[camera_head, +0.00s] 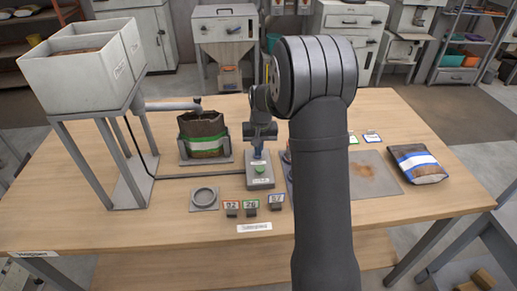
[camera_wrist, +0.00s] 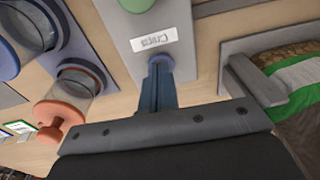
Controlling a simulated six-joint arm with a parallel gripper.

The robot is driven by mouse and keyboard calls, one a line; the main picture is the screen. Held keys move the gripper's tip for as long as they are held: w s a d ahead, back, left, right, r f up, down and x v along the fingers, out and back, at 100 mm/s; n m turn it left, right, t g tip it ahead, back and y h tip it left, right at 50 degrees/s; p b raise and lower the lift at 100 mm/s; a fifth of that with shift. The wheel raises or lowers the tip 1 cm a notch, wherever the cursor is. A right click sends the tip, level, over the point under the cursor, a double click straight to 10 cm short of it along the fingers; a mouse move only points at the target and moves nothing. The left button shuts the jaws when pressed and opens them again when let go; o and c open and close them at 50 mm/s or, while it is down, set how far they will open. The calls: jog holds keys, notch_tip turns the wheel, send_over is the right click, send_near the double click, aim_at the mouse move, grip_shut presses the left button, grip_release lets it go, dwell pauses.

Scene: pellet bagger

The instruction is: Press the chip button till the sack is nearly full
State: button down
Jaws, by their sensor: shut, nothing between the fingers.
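The grey button box (camera_head: 260,183) stands on the table, with a green button (camera_head: 261,169) on its near part. In the wrist view the box (camera_wrist: 175,15) shows a white label (camera_wrist: 152,40) that seems to read "Chips" upside down. My gripper (camera_head: 257,154) is shut and empty, pointing down over the far end of the box; its fingertips (camera_wrist: 160,66) show beside the label. I cannot tell whether they touch a button there. The brown sack with a green band (camera_head: 206,140) stands upright in a grey holder under the spout. Brown contents (camera_wrist: 297,56) show at its mouth; the fill level is unclear.
A two-part hopper (camera_head: 82,65) on a stand is at left, its spout (camera_head: 175,106) reaching over the sack. A filled blue-banded sack (camera_head: 417,163) lies at right. Jars (camera_wrist: 75,90) stand beside the box.

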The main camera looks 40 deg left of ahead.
jog(key=shift+s+d+f, duration=0.1)
jog(key=shift+d+f, duration=0.05)
jog(key=shift+f, duration=0.1)
dwell(0.3)
notch_tip(320, 180, up, 14)
jog(key=shift+d+r, duration=0.25)
jog(key=shift+d, duration=0.1)
dwell(1.0)
